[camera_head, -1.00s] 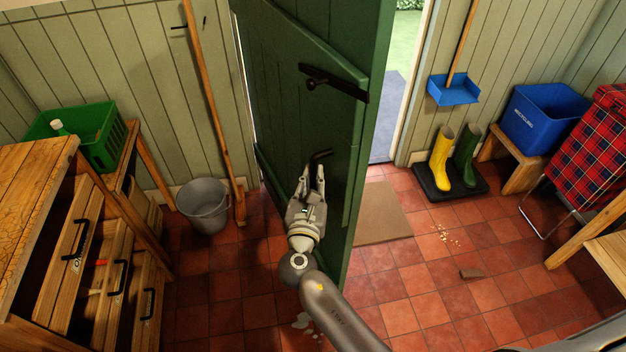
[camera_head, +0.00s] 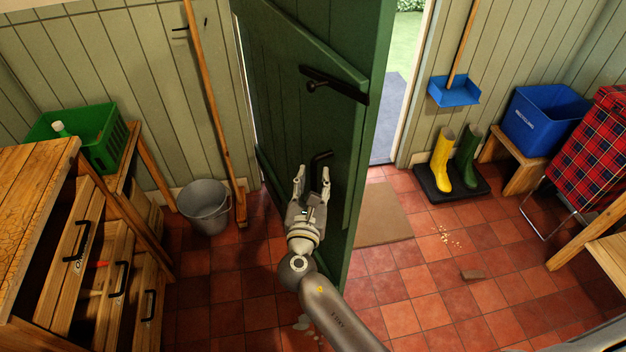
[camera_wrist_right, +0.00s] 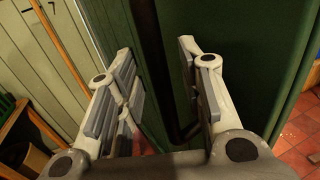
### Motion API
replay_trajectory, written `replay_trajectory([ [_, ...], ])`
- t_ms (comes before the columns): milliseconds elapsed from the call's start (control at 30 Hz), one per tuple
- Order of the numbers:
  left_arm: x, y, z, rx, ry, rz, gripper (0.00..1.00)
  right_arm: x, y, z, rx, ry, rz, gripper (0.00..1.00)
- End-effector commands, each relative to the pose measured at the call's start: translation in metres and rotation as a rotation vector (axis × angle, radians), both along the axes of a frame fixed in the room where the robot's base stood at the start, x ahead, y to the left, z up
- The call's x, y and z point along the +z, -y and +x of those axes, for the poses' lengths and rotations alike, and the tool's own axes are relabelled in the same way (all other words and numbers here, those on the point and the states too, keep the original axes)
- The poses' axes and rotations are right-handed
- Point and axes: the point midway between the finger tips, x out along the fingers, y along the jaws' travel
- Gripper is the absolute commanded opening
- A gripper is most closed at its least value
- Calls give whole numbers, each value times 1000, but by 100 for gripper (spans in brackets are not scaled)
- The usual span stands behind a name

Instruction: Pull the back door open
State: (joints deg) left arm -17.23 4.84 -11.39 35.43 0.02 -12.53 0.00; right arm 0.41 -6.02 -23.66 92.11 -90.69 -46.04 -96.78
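The green back door (camera_head: 345,140) stands ajar, swung into the room, with daylight and a grey path showing past its right edge. Its black handle (camera_head: 320,156) is on the door's face, just beyond my right gripper (camera_head: 312,182). The gripper's two fingers are spread apart and it holds nothing. In the right wrist view the right gripper (camera_wrist_right: 158,85) is open, with the dark handle bar (camera_wrist_right: 158,70) running between its fingers, nearer the right finger. I cannot tell whether a finger touches it. My left gripper is not in view.
A brown mat (camera_head: 383,214) lies right of the door. A grey bucket (camera_head: 205,207) and a broom stand left. Boots (camera_head: 443,160) on a tray and a blue recycling box (camera_head: 543,118) are at right. Drawers (camera_head: 75,255) stand partly open at left. Tiled floor between is mostly clear.

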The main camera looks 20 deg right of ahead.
Motion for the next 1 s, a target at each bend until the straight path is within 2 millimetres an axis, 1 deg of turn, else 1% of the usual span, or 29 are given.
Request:
replay_trajectory([
  [167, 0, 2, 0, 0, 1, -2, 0, -1, -9, -20, 1, -2, 1, 35],
  [400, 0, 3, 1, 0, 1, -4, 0, -1, -28, -68, 1, -3, 0, 35],
  [500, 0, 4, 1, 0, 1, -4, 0, -1, -35, -85, 2, -1, 2, 35],
  [600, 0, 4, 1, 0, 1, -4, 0, -1, -41, -98, 1, -1, 0, 35],
  [700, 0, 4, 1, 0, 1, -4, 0, 0, -44, -105, 1, -1, 0, 35],
  [800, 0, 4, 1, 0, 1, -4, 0, 0, -45, -109, 0, 1, 0, 35],
  [1000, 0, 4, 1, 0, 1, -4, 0, 0, -45, -110, 0, 1, 0, 35],
])
